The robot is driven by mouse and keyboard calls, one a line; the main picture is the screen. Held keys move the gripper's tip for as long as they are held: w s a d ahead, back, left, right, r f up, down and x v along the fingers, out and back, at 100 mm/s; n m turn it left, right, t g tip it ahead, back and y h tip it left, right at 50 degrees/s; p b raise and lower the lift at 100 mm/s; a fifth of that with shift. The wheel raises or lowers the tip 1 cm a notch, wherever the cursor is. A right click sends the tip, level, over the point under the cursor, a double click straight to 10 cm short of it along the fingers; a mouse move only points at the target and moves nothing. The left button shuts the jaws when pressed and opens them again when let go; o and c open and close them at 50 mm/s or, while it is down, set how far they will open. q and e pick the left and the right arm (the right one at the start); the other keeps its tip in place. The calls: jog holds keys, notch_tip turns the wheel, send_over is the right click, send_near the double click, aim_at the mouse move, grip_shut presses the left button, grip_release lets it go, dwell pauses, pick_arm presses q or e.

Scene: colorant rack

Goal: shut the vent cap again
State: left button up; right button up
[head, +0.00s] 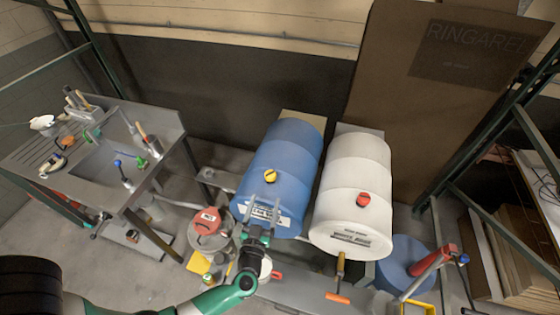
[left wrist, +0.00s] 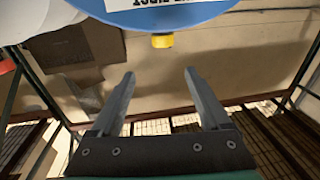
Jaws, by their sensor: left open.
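A blue drum (head: 281,160) and a white drum (head: 355,175) lie side by side. A yellow cap (head: 270,176) sits on top of the blue drum, and a red cap (head: 363,199) on top of the white one. My left gripper (head: 263,206) is open and empty in front of the blue drum's labelled end, just below the yellow cap in the picture. In the left wrist view the yellow cap (left wrist: 162,40) shows at the rim of the blue drum (left wrist: 190,14), beyond and between my fingertips (left wrist: 158,75). I cannot tell whether either cap is fully closed. My right gripper is out of view.
A grey sink bench (head: 165,120) with tools stands at the left. A container with a red lid (head: 208,221) is beside my left arm. An orange-handled tap (head: 339,280) is below the white drum. A blue tub (head: 400,262) stands at the right.

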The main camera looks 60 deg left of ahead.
aim_at(269, 179)
pick_arm(q)
jog(key=b+x, duration=0.1)
jog(key=x, duration=0.2)
jog(key=f+x, duration=0.1)
jog(key=x, duration=0.3)
jog(key=f+b+x, duration=0.1)
jog(key=x, duration=0.3)
jog(key=shift+s+a+b, duration=0.25)
jog(key=shift+s+b, duration=0.05)
jog(key=shift+b, duration=0.05)
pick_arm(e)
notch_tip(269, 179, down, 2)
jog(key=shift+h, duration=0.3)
pick_arm(q)
jog(key=shift+r, duration=0.1)
grip_shut()
